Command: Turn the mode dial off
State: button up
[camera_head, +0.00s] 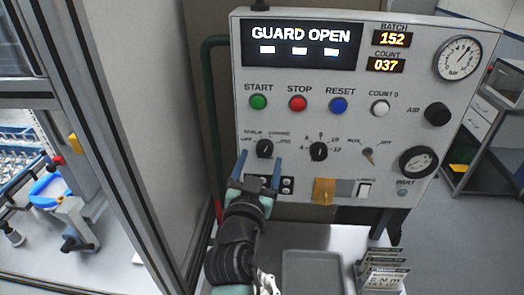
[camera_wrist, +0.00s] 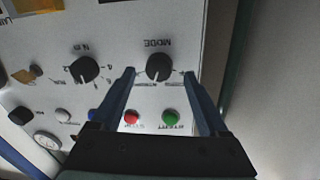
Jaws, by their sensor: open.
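The mode dial (camera_head: 264,148) is a round black knob on the left of the pale control panel, below the start button, with labels around it. In the wrist view, which shows the panel upside down, the mode dial (camera_wrist: 159,67) appears between the tips of my gripper's blue fingers (camera_wrist: 160,73). Its pointer direction is too small to tell. My gripper (camera_head: 259,160) is open, one finger on each side of the dial in the picture. I cannot tell whether the fingers touch it.
Start (camera_head: 258,102), stop (camera_head: 298,103) and reset (camera_head: 339,105) buttons sit above the dials. A second black dial (camera_head: 319,151) is to the right. The display (camera_head: 301,43) reads "GUARD OPEN". A green pipe (camera_head: 211,110) runs along the panel's left side. A tray (camera_head: 312,270) lies below.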

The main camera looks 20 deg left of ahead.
aim_at(265, 149)
jog(key=shift+w+a, duration=0.2)
jog(key=shift+w, duration=1)
grip_shut()
